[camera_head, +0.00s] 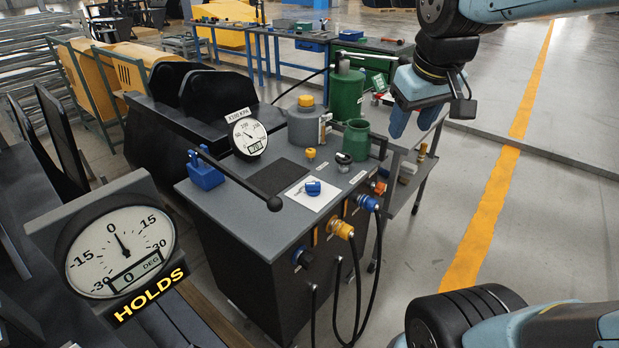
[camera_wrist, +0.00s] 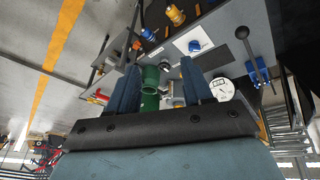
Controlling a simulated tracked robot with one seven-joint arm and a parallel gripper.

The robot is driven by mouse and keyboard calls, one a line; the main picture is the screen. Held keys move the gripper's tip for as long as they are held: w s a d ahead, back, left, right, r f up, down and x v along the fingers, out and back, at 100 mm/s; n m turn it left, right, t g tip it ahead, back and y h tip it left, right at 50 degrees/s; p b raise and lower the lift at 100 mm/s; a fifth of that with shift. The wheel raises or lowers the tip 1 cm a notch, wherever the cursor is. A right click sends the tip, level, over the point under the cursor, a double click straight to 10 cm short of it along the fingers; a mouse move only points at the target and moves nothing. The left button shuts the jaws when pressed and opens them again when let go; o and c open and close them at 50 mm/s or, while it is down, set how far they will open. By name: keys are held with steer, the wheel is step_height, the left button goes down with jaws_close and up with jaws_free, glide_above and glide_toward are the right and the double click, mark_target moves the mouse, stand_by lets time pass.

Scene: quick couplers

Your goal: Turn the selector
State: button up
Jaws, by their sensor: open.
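My gripper (camera_head: 413,116) hangs in the air to the right of the grey console (camera_head: 262,222), with its blue fingers apart and empty. In the wrist view the fingers (camera_wrist: 158,72) stand apart, with green canisters showing between and beyond them. On the console's front face is a dark round knob (camera_head: 303,257), left of the yellow coupler (camera_head: 341,229) and blue coupler (camera_head: 368,203). A long black lever with a ball end (camera_head: 274,203) runs from a blue block (camera_head: 206,173) on the top. No label shows which one is the selector. My gripper touches none of them.
A green canister (camera_head: 346,95), a green cup (camera_head: 356,139) and a grey yellow-capped bottle (camera_head: 302,122) crowd the console's back right. Black hoses (camera_head: 338,300) hang in front. A dial (camera_head: 120,252) reads 0 DEG above "HOLDS".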

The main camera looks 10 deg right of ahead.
steer(key=w+a+f+n+g, duration=0.2)
steer(key=w+a+n, duration=0.15)
steer(key=w, duration=0.55)
steer(key=n+g+h, duration=0.2)
steer(key=n+h, duration=0.2)
steer(key=n, duration=0.8)
glide_above(312, 183)
steer(key=a, duration=0.5)
step_height(312, 183, down, 19)
steer(key=x, duration=1.3)
steer(key=shift+s+f, duration=0.3)
